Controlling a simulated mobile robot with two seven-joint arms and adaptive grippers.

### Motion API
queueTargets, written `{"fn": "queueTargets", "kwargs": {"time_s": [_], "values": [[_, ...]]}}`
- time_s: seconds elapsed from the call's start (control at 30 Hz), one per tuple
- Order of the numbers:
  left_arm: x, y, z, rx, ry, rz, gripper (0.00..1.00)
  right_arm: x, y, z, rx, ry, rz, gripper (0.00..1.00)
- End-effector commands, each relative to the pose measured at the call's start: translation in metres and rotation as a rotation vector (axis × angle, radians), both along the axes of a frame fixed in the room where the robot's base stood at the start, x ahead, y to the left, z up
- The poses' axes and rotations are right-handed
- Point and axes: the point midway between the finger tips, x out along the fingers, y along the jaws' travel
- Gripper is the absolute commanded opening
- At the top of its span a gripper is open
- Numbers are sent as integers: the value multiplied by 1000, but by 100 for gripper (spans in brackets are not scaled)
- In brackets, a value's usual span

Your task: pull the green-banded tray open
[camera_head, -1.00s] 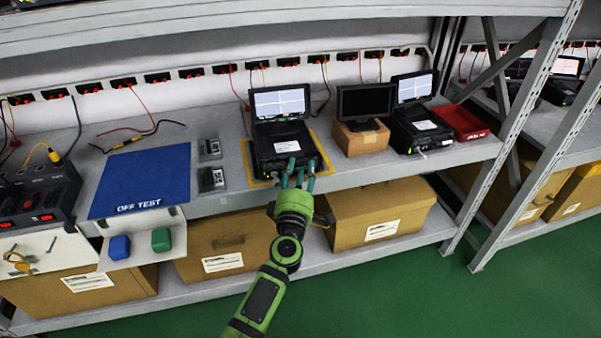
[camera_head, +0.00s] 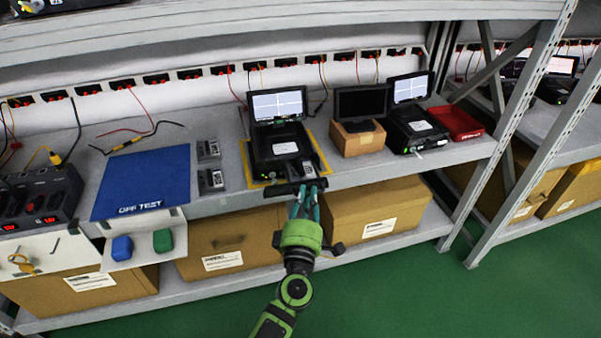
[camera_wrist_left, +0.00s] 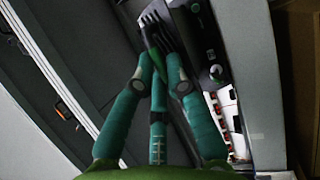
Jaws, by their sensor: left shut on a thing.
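The black test unit (camera_head: 275,145) stands on the shelf inside a yellow outline, with a lit screen raised at its back. Its tray (camera_head: 284,188) sticks out at the front, past the shelf edge, with a grey part visible behind the tray front. My left gripper (camera_head: 308,192) is at the tray front, fingers shut on it. In the left wrist view the teal fingers (camera_wrist_left: 160,62) close on a dark piece with a dull green strip. The fingers hide part of the tray front. My right gripper is not in view.
To the right are a dark monitor on a cardboard box (camera_head: 357,140), a second black unit (camera_head: 415,128) and a red bin (camera_head: 458,122). To the left lie a blue mat (camera_head: 145,180) and two small grey modules. Cardboard boxes (camera_head: 375,208) fill the lower shelf.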

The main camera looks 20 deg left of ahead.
Motion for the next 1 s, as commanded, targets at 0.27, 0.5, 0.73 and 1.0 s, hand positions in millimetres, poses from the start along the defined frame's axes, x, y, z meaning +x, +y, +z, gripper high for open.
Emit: {"fn": "queueTargets", "kwargs": {"time_s": [0.27, 0.5, 0.73, 1.0], "values": [[-44, -28, -1, 0, 3, -3, 0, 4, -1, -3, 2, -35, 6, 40], [-46, -29, 0, 0, 0, -2, 0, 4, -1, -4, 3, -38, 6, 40], [-46, -29, 0, 0, 0, -1, 40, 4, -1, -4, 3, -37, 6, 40], [-47, -28, 0, 0, 0, -1, 40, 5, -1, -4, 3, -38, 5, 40]]}}
